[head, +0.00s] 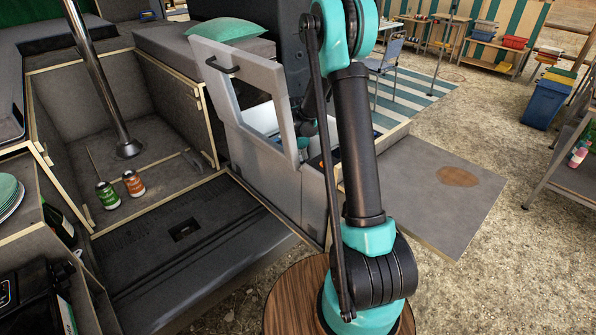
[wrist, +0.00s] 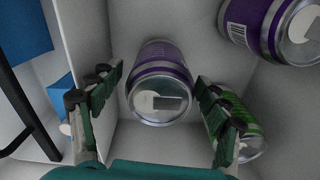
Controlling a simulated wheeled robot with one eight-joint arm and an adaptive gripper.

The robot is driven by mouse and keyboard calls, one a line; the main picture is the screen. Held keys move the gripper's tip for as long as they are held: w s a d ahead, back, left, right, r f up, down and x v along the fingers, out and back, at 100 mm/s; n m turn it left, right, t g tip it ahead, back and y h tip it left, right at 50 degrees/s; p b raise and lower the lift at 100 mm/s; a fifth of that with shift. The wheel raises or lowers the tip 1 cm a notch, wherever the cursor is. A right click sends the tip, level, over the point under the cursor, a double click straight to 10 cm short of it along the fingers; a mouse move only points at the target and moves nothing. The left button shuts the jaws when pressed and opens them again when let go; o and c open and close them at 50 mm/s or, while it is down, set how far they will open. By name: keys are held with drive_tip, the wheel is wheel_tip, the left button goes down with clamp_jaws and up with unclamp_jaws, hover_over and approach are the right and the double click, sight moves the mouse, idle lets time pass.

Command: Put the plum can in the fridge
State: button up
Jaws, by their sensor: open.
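In the wrist view a purple can (wrist: 160,82), its silver end facing the camera, is between the two fingers of my gripper (wrist: 158,80). The fingers are open, with a visible gap on the can's left and little or none on its right. A second purple can (wrist: 262,24) is at the upper right. I cannot tell from labels which is the plum can. Both are inside a white-walled box, the fridge (wrist: 205,55). In the head view the fridge's white interior (head: 263,118) shows through the opening in a grey panel; my gripper is mostly hidden there.
A green can (wrist: 244,128) is close beside the right finger. Blue items (wrist: 22,32) lie past the fridge wall at left. In the head view, a green can (head: 107,196) and an orange can (head: 133,184) stand by the metal post (head: 105,85). A grey board (head: 425,190) lies at right.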

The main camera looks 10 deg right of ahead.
wheel_tip(320, 180, up, 9)
drive_tip(key=shift+f, duration=0.1)
drive_tip(key=shift+c, duration=0.4)
idle(1.0)
